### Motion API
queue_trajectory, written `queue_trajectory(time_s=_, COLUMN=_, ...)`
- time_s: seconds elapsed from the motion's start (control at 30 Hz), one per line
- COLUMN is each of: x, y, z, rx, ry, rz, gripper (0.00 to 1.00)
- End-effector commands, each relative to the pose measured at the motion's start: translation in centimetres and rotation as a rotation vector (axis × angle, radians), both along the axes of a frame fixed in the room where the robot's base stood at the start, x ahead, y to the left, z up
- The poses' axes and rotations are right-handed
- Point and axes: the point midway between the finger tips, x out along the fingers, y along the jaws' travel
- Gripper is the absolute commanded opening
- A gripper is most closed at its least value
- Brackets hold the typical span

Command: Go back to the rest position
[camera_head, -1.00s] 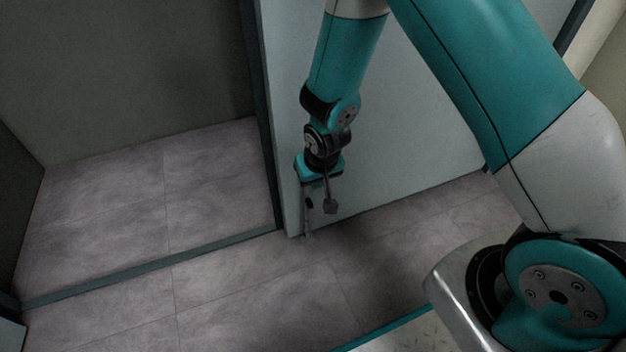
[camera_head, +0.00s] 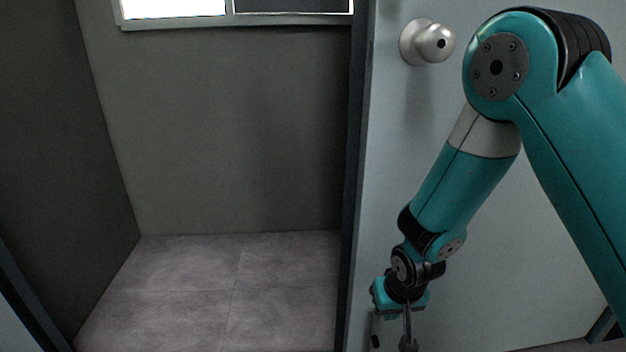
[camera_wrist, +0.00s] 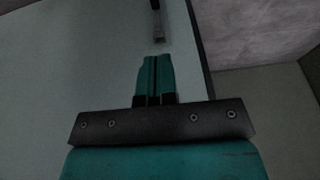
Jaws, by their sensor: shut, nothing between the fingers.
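My gripper (camera_head: 392,336) hangs at the end of my teal arm, low in the head view and in front of the pale door. It points downward, and its tips are near the picture's lower edge. In the wrist view my gripper (camera_wrist: 154,62) shows its two teal fingers pressed together, with nothing between them. No object is held.
The pale door (camera_head: 480,240) stands behind my arm, with a round silver knob (camera_head: 428,42) at its upper left. To its left, a doorway opens onto a bare tiled floor (camera_head: 215,285). A window (camera_head: 235,10) is in the far wall.

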Motion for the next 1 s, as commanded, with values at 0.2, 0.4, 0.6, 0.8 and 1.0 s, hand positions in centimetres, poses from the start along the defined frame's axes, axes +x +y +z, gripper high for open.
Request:
queue_trajectory(time_s=0.2, x=-3.9, y=2.9, z=13.0, rx=0.122, ry=0.052, rz=0.127, gripper=0.00)
queue_trajectory(time_s=0.4, x=-10.8, y=4.5, z=22.8, rx=0.207, ry=0.102, rz=0.326, gripper=0.00)
queue_trajectory(time_s=0.6, x=-16.8, y=4.8, z=28.3, rx=0.238, ry=0.126, rz=0.498, gripper=0.00)
queue_trajectory(time_s=0.8, x=-22.0, y=4.5, z=32.0, rx=0.239, ry=0.136, rz=0.651, gripper=0.00)
queue_trajectory(time_s=1.0, x=-21.6, y=4.5, z=37.1, rx=0.240, ry=0.143, rz=0.639, gripper=0.00)
